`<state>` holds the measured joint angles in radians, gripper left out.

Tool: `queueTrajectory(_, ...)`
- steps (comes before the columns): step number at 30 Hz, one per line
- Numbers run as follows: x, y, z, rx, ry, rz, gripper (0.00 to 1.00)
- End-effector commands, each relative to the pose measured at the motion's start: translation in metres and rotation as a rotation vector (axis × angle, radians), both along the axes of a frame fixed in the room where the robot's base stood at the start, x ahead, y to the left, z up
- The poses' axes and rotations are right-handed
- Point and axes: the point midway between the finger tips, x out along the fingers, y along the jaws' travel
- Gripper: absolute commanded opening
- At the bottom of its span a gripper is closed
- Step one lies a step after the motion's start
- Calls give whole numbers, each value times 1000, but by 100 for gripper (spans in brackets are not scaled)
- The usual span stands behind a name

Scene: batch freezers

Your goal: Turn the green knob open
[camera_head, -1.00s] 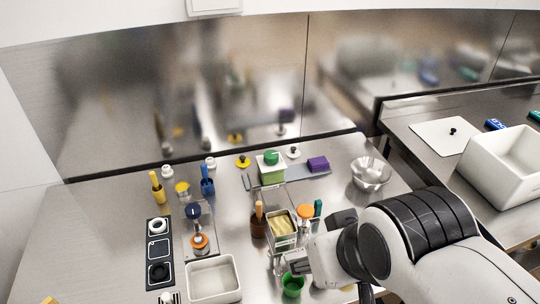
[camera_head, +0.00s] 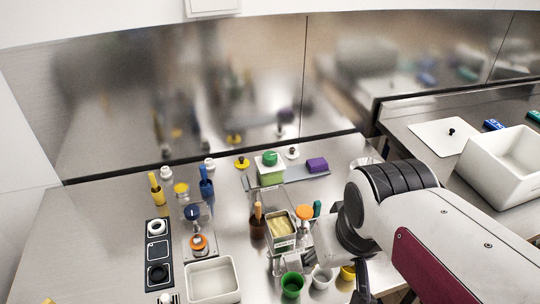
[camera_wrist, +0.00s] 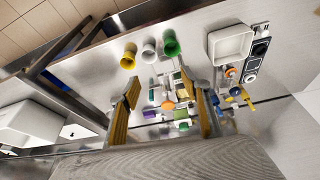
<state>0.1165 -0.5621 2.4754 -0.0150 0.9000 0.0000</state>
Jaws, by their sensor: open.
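A green round knob (camera_head: 270,158) tops a white-lidded green container (camera_head: 271,177) at the back middle of the counter. In the wrist view a small green knob (camera_wrist: 183,126) shows beyond the fingers, near the far end of the items. My gripper (camera_wrist: 160,80) is open and empty, with yellow-brown finger pads on both sides of the wrist view. It is above the front items, apart from the knob. In the head view my arm hides most of the gripper.
Green (camera_head: 292,284), white (camera_head: 321,277) and yellow cups stand at the front. A clear-sided rack (camera_head: 281,232), brown bottle (camera_head: 257,222), orange-topped item (camera_head: 304,213) and teal handle stand between them and the container.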

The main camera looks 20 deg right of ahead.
Motion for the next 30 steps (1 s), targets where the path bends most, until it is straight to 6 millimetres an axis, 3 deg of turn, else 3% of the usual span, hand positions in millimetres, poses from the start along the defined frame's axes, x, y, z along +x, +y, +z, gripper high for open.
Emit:
queueTrajectory(14, 57, -78, -23, -141, 72, -53, 47)
queueTrajectory(30, 161, -180, -46, -328, -36, -19, 47)
